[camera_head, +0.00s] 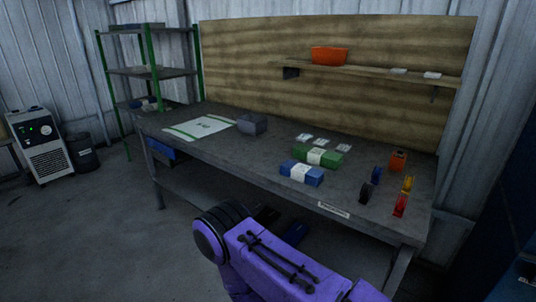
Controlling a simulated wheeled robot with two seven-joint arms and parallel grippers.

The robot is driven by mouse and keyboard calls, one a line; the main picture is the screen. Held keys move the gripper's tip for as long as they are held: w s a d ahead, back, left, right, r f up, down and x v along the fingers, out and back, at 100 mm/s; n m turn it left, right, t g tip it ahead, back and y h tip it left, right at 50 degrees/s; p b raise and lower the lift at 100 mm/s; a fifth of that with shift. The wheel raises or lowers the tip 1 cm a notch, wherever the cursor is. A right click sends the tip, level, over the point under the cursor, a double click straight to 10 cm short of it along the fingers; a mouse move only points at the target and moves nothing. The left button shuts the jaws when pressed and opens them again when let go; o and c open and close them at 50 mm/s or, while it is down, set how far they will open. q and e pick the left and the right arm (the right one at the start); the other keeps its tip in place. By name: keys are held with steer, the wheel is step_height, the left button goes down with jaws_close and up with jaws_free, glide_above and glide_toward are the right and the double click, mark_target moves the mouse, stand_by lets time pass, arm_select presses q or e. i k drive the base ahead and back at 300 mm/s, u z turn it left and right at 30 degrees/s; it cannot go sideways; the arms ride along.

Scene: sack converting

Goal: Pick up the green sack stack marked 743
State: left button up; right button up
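A green sack stack (330,159) with a white band lies on the workbench (235,158), right of its middle. The marking on its band is too small to read. A blue sack stack (314,178) with a white band lies just in front of it, nearer the bench's front edge. A purple arm link of mine crosses the bottom of the view, in front of the bench.
Three small white cards (324,141) lie behind the green stack. A grey block (252,124) and a white sheet with green stripes (199,128) lie farther left. Tape rolls (401,205) and an orange item (397,161) stand right. A shelf above holds an orange bin (329,56).

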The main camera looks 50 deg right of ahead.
mark_target(316, 156)
steer(key=i, duration=0.85)
steer(key=z, duration=2.5)
steer(key=i, duration=0.8)
steer(key=u, duration=0.1)
